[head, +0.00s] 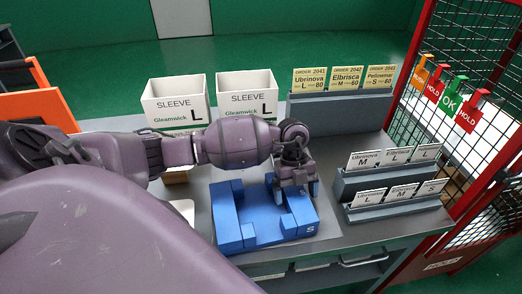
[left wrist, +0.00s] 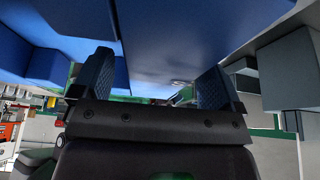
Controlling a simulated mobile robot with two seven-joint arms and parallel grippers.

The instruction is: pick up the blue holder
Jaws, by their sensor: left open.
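The blue holder (head: 234,230) sits on the grey table in the head view, with raised blocks around a recess and a small "S" on its front right. My left gripper (head: 298,189) is over the holder's right side, pointing down and hiding part of it. In the left wrist view, the left gripper (left wrist: 156,82) is open, its two dark blue pads apart. A blue surface of the holder (left wrist: 175,35) fills the space between and beyond them. I cannot tell whether the pads touch it. My right gripper is not in view.
Two white sleeve boxes (head: 175,101) stand behind my left arm. Grey racks with white cards (head: 387,185) are close to the holder's right. A rack with yellow cards (head: 340,106) stands at the back. A red mesh frame (head: 410,75) with tags borders the right.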

